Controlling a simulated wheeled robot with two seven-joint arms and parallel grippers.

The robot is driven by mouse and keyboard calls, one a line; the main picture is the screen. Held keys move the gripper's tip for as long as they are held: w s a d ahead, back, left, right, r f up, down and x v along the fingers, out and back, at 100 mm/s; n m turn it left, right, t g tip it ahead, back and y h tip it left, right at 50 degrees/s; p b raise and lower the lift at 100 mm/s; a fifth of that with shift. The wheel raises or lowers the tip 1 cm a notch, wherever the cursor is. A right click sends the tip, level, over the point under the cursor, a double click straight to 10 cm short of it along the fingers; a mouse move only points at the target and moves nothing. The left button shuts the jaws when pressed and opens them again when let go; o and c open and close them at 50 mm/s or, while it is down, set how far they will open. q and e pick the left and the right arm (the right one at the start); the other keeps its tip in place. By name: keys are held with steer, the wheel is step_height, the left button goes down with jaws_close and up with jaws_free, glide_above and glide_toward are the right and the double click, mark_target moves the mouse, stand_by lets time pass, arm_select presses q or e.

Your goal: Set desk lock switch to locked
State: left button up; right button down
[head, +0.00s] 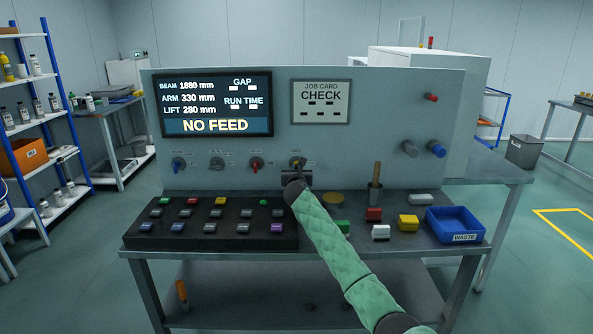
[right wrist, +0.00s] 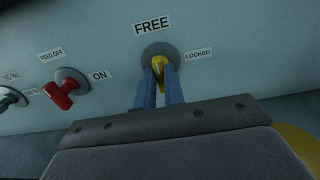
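The desk lock switch is a yellow knob (right wrist: 159,64) on a round grey base, with a FREE label (right wrist: 152,26) above it and a LOCKED label (right wrist: 198,54) to its right. The knob looks roughly upright, in line with FREE rather than turned toward LOCKED. The two blue fingers of my right gripper (right wrist: 160,84) stand close on both sides of the knob and appear shut on it. In the head view my right gripper (head: 297,175) reaches the panel at this switch and hides much of it. My left gripper is out of view.
A red switch (right wrist: 61,94) with FEED OFF and ON labels sits left of the gripper. A dark button board (head: 215,222) lies on the desk. Right of my arm are coloured blocks, an upright wooden-handled tool (head: 375,180) and a blue WASTE tray (head: 461,238).

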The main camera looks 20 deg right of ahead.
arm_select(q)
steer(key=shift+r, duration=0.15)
arm_select(e)
steer(key=shift+m, duration=0.3)
arm_select(q)
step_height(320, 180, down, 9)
steer(key=b, duration=0.2)
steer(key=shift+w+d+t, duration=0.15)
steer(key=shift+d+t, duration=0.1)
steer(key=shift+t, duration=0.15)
arm_select(e)
steer(key=shift+s+d+f+m, duration=0.1)
steer(key=shift+m, duration=2.85)
steer(key=shift+w+d+f+m, duration=0.1)
steer(key=shift+f+m, duration=0.05)
steer(key=shift+m, duration=2.75)
steer(key=shift+s+d+f+m, duration=0.1)
steer(key=shift+m, duration=2.85)
steer(key=c, duration=1.6)
jaws_free()
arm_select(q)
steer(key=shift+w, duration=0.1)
arm_select(e)
steer(key=shift+o, duration=0.6)
